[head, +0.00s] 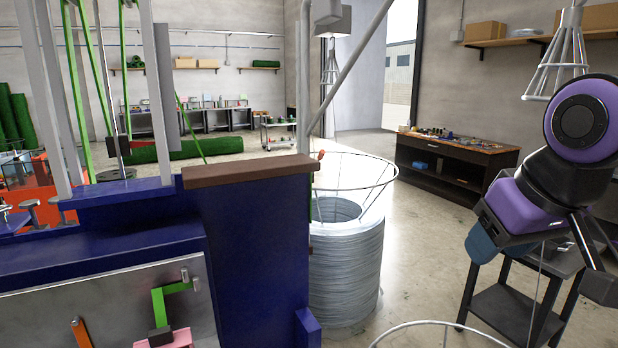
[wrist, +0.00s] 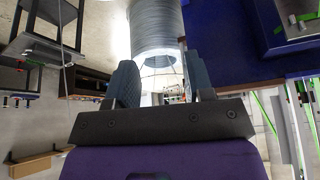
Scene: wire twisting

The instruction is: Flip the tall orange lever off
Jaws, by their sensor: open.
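An orange lever (head: 81,333) stands on the grey metal panel (head: 110,300) at the lower left of the head view. Its lower part is cut off by the picture's bottom edge. My gripper (head: 482,244) is at the right of the head view, far from the panel, with the wire coil between them. In the wrist view my gripper (wrist: 163,80) has its two dark fingers apart with nothing between them. I cannot make out the orange lever in the wrist view.
A green bent lever (head: 160,302) and a pink block (head: 178,340) sit on the same panel. The blue machine housing (head: 255,250) rises beside it. A wire coil (head: 345,260) in a wire basket stands right of the machine. A dark side table (head: 510,300) stands below my arm.

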